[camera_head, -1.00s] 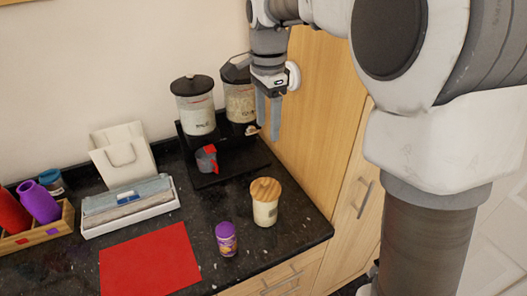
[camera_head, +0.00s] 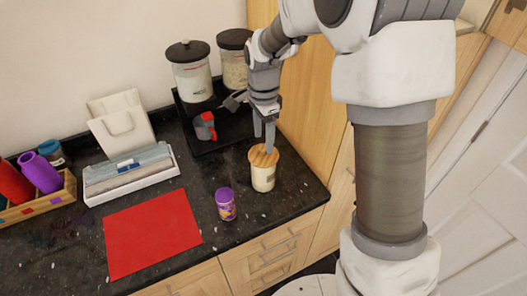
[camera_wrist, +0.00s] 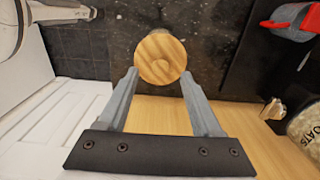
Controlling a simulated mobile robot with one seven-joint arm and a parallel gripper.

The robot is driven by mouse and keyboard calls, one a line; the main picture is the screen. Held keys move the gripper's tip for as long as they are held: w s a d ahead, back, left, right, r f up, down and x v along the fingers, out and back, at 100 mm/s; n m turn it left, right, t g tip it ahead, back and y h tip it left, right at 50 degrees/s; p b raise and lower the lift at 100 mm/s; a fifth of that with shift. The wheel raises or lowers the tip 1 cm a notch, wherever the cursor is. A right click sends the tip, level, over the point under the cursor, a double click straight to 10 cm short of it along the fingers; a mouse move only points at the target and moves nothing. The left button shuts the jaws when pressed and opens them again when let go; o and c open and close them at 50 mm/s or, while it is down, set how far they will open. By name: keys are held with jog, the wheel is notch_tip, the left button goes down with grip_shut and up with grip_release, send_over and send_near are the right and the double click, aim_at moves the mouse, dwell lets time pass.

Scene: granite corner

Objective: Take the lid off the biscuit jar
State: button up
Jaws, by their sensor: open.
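The biscuit jar (camera_head: 263,179) is a pale cylinder standing upright on the dark granite counter near its right front edge. Its round wooden lid (camera_head: 263,157) is on top. My gripper (camera_head: 265,147) points down right at the lid in the head view. In the wrist view my gripper (camera_wrist: 159,78) is open and empty, its two fingertips on either side of the lid's near part. I cannot tell whether a finger touches the lid.
A purple jar (camera_head: 225,204) stands left of the biscuit jar, beside a red mat (camera_head: 152,232). Two dispensers (camera_head: 191,72) on a black stand and a red-and-grey cup (camera_head: 205,126) are behind. A wooden cabinet side (camera_head: 312,110) rises close on the right.

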aim_at(263, 152)
jog(key=shift+f, duration=1.4)
grip_shut()
